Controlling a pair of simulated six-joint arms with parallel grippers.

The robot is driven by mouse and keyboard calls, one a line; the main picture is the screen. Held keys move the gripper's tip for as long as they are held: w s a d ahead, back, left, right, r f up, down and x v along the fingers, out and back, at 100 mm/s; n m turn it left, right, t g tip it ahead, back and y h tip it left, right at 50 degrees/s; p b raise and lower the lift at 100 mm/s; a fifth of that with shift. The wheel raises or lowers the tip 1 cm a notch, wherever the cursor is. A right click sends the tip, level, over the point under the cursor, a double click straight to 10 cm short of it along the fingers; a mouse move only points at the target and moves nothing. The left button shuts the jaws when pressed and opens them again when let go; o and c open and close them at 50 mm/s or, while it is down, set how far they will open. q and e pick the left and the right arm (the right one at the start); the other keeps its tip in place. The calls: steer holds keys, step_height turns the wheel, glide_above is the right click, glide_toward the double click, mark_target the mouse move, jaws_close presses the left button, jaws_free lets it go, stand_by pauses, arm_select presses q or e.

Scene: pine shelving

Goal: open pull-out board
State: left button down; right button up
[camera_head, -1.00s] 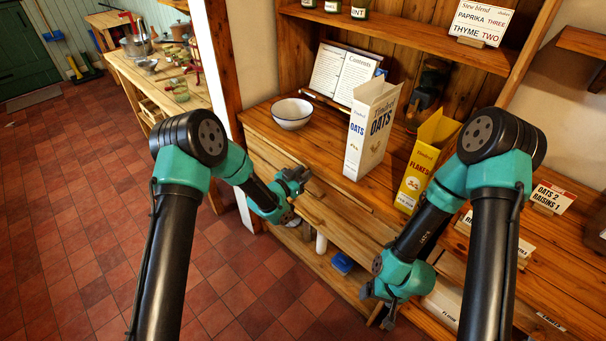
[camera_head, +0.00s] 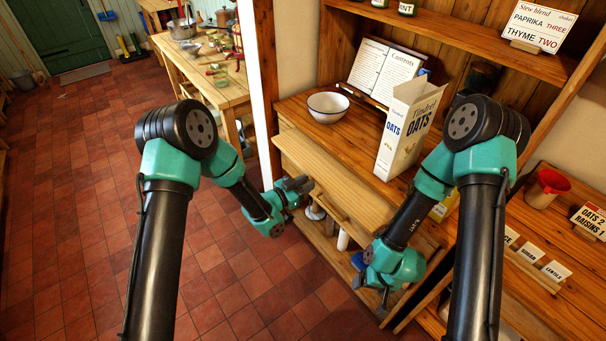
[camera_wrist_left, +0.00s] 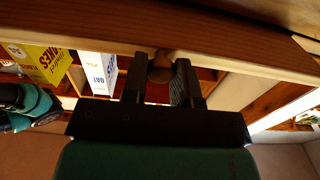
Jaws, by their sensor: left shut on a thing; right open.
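The pull-out board (camera_head: 335,183) is a pale wooden slab under the counter, sticking out toward me with its bare top showing. My left gripper (camera_head: 300,188) is at its front edge, toward its left end. In the left wrist view the gripper (camera_wrist_left: 160,82) is shut on a round wooden knob (camera_wrist_left: 160,66) on the front edge of the board (camera_wrist_left: 235,48). In the head view the gripper hides the knob. My right gripper (camera_head: 383,302) is open and empty, low in front of the shelving to the right of the board.
On the counter stand a white bowl (camera_head: 328,107), a tall oats box (camera_head: 408,130) and an open book (camera_head: 385,70). A yellow box (camera_head: 445,207) is mostly hidden behind my right arm. A red-topped container (camera_head: 546,188) and label cards stand at right. The floor at left is clear.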

arm_select(q)
steer(key=v, duration=1.5)
steer(key=shift+d, duration=0.1)
steer(key=c, duration=0.9)
jaws_free()
steer(key=v, duration=1.7)
steer(key=shift+s, duration=0.1)
